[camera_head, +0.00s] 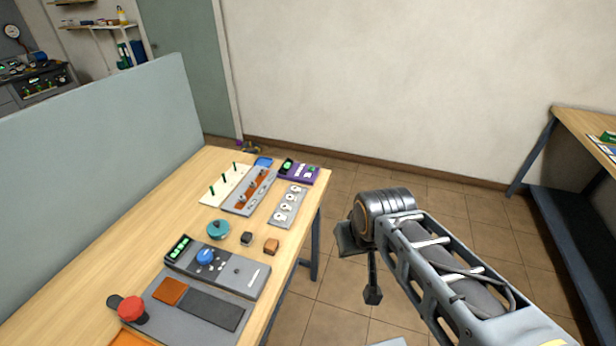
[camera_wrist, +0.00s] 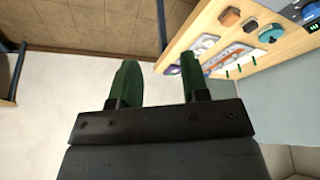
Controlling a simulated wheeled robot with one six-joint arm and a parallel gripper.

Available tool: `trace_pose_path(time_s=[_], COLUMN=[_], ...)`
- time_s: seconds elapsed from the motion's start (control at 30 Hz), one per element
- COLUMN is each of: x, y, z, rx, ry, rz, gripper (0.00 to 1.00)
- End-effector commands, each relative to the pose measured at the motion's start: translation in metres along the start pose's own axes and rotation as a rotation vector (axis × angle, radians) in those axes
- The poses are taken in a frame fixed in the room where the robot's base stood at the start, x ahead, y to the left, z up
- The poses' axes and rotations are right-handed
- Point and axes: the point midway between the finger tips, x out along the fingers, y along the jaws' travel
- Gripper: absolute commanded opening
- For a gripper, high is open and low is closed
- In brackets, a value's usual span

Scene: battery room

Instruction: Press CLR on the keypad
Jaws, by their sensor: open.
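A purple device (camera_head: 299,173) with a dark display and small light keys lies at the far right corner of the wooden table. It looks like the keypad, but its labels are too small to read, so I cannot pick out CLR. My gripper (camera_head: 358,268) hangs in the air off the table's right side, apart from the device. In the wrist view my gripper (camera_wrist: 158,78) shows two green fingers spread apart with nothing between them. The table (camera_wrist: 178,52) with its panels is at the upper right there.
A partition (camera_head: 100,150) borders the left.

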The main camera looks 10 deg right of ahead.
Motion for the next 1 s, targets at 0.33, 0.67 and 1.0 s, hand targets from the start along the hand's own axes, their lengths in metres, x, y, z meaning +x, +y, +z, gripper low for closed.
trace_pose_path(time_s=[0.33, 0.67, 1.0], x=[0.0000, 0.0000, 0.0000], y=[0.0000, 0.0000, 0.0000], z=[0.0000, 0.0000, 0.0000], rx=[0.000, 0.000, 0.000], ry=[0.000, 0.000, 0.000], rz=[0.000, 0.000, 0.000], gripper=[0.08, 0.00, 0.00])
